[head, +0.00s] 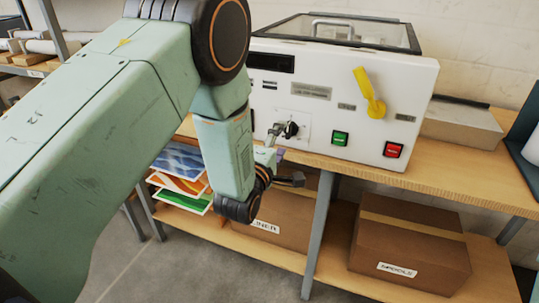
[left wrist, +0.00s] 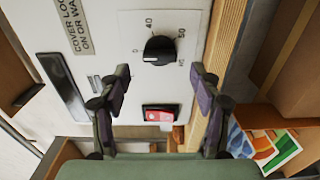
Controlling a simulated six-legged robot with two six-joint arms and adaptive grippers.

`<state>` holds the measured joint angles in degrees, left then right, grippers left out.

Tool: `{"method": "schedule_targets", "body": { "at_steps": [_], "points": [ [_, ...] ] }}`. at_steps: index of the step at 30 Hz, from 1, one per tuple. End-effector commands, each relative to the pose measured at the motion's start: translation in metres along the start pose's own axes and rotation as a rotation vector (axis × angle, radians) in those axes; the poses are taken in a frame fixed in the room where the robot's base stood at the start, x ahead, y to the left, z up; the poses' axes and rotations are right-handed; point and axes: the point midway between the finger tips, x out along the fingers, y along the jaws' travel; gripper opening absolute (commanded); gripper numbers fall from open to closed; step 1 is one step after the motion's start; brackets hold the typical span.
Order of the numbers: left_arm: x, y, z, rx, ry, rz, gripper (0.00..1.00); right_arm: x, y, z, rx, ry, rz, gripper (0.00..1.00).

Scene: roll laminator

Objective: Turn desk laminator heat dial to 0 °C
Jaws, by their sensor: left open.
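The laminator (head: 340,75) is a white box with a clear dark-framed lid on a wooden counter. Its black heat dial (head: 291,129) sits low on the front face. The dial (left wrist: 159,50) also shows in the left wrist view, on a pale plate with printed numbers including 40 and 50. A small white mark shows on the dial's lower left; I cannot tell the exact setting. My left gripper (head: 284,155) is open, just in front of the dial. In the left wrist view its fingers (left wrist: 160,82) are apart, pointing toward the dial, which looks untouched between them.
A yellow lever (head: 370,93), a green switch (head: 340,138) and a red switch (head: 393,150) are on the front face. Another red switch (left wrist: 160,114) lies between my fingers in the wrist view. Cardboard boxes (head: 405,240) and colourful prints (head: 180,175) are below the counter.

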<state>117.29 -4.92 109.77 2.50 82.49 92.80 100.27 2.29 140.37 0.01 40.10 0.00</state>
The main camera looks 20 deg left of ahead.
Motion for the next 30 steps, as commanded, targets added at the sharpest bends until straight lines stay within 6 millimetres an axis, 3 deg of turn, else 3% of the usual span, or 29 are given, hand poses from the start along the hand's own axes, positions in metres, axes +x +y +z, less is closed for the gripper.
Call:
{"method": "schedule_targets", "body": {
  "at_steps": [6, 13, 30],
  "points": [
    [-0.041, -0.001, 0.0, 0.001, 0.0, -0.003, 0.64, 0.0, 0.0, 0.0, 0.0, 0.0, 0.0, 0.0],
    [-0.072, 0.0, 0.001, 0.0, -0.001, -0.001, 0.64, 0.0, 0.0, 0.0, 0.0, 0.0, 0.0, 0.0],
    [-0.081, 0.001, 0.0, 0.0, 0.0, 0.001, 0.64, 0.0, 0.0, 0.0, 0.0, 0.0, 0.0, 0.0]
  ]
}}
